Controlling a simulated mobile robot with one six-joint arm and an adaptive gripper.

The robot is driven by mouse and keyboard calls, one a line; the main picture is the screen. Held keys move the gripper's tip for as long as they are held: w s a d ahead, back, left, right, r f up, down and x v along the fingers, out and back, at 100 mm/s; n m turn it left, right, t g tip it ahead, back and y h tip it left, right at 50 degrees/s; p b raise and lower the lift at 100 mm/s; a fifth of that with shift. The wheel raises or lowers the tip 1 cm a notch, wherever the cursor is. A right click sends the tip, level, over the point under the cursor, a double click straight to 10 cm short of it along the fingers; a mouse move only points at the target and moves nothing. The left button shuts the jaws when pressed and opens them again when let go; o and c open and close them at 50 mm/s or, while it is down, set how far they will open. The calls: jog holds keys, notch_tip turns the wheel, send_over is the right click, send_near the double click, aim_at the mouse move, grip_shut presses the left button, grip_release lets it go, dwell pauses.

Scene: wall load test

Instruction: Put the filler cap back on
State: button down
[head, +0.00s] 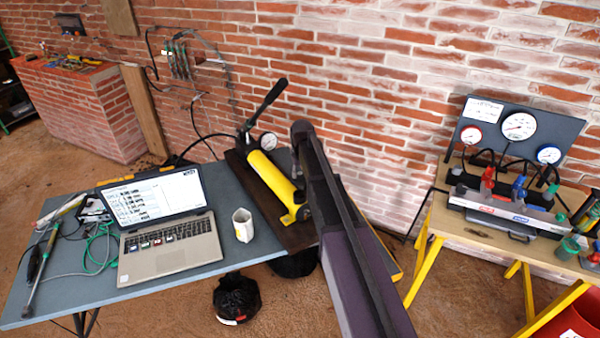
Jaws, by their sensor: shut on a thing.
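A yellow hand pump (270,183) with a black lever (267,103) lies on a dark board at the right end of the grey table. My dark arm crosses the middle of the head view and covers the near right end of the pump. My gripper is hidden behind the arm, so its fingers and anything between them do not show. I cannot make out the filler cap or the filler opening.
A laptop (168,250) and a white cup (242,225) stand on the grey table (262,245). A round gauge (268,141) sits by the pump. A gauge panel (520,132) stands on a wooden bench at right. A brick wall is close behind.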

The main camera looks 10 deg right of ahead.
jog(key=shift+f, duration=0.2)
jog(key=shift+f+b, duration=3)
jog(key=shift+b, duration=0.15)
jog(key=shift+f, duration=0.15)
dwell(0.3)
jog(key=shift+c, duration=1.4)
grip_release()
jog(key=shift+o, duration=1.4)
